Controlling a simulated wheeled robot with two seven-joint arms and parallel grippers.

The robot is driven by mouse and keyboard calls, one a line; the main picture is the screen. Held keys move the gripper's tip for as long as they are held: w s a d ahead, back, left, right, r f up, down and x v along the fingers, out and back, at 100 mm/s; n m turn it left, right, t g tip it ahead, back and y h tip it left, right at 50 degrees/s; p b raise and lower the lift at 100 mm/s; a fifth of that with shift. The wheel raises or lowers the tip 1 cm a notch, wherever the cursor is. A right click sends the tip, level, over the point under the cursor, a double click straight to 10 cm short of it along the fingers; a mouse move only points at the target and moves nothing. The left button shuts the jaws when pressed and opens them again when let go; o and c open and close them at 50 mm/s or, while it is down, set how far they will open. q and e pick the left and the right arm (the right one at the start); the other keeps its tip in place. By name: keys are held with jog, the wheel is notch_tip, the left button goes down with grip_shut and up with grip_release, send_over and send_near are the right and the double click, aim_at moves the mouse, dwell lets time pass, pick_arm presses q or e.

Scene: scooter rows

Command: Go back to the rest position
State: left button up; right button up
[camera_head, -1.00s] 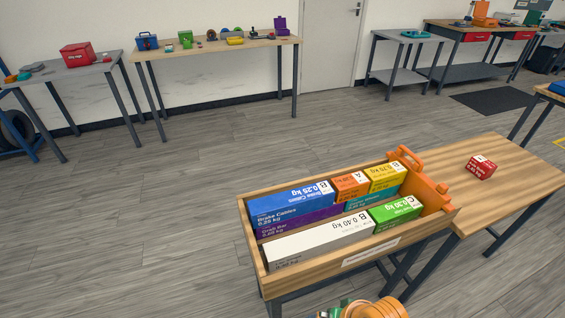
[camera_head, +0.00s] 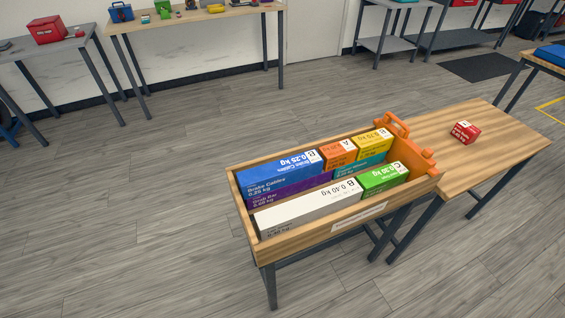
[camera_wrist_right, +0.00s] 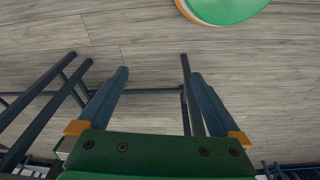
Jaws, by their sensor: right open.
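My right gripper (camera_wrist_right: 158,85) shows in the right wrist view with its two dark fingers spread apart and nothing between them. Grey floor and dark table legs show beyond it. Neither gripper shows in the head view. A small red box (camera_head: 465,132) lies on the table to the right of the crate.
An orange piece (camera_head: 412,155) sits at the crate's right end. Side tables (camera_head: 200,18) stand along the back wall. A dark mat (camera_head: 482,68) lies on the floor at the right. The floor (camera_head: 130,220) left of the crate is clear. A green and orange round shape (camera_wrist_right: 225,8) shows in the wrist view.

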jog(key=s+d+f+g, duration=0.1)
jog(key=s+f, duration=0.5)
jog(key=s, duration=0.4)
jog(key=shift+d+f, duration=0.4)
